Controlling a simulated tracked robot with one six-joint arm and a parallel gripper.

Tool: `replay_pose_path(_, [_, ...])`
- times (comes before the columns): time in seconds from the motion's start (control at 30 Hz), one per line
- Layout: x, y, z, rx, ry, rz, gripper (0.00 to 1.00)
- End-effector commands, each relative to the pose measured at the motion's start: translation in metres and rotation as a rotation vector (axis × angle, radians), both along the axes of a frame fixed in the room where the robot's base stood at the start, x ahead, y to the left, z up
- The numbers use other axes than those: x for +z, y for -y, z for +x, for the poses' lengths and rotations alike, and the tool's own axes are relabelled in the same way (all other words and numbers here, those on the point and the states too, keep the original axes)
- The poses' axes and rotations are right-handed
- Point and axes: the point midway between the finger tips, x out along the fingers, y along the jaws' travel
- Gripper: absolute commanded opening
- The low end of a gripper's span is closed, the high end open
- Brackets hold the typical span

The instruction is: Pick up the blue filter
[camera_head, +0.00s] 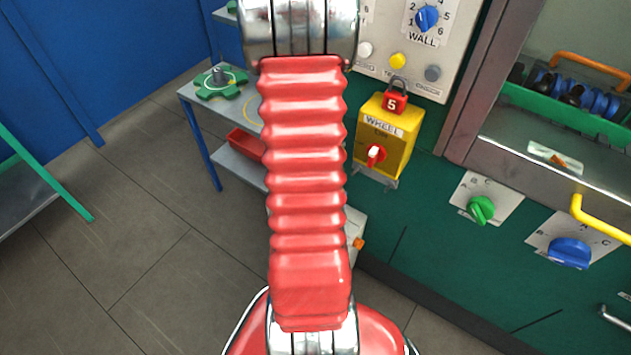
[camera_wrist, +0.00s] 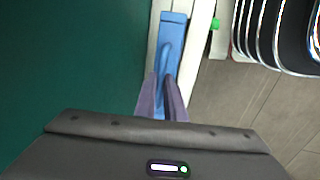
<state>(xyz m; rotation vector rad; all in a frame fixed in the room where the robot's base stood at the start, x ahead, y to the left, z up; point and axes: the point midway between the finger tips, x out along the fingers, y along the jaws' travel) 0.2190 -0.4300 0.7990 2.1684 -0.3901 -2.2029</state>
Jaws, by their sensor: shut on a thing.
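In the wrist view, the blue filter (camera_wrist: 174,28) is a long, narrow blue piece with a recessed grip in its face. It lies between two pale strips. My gripper (camera_wrist: 163,92) has two purple-grey fingers, shut on the blue filter's near part. The fingers hide part of it. I cannot tell whether it is still seated between the strips or clear of them. In the head view my red arm fills the middle, and neither the gripper nor the filter can be made out there.
In the head view, a yellow WHEEL box (camera_head: 384,137) with a red padlock (camera_head: 394,100) stands out from the green panel. A green knob (camera_head: 481,209), a blue knob (camera_head: 570,252) and a yellow handle (camera_head: 600,222) are at right. A grey table (camera_head: 200,105) stands left; open floor lies lower left.

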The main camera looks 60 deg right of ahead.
Motion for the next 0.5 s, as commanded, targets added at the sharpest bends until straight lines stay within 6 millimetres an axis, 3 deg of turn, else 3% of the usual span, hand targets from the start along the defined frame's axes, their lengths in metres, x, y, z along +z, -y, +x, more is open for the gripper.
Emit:
replay_pose_path(0.2, [0.031,0.001,0.000,-0.001,0.003,-0.003,0.00])
replay_pose_path(0.5, [0.031,-0.054,0.009,0.005,0.000,0.000,0.00])
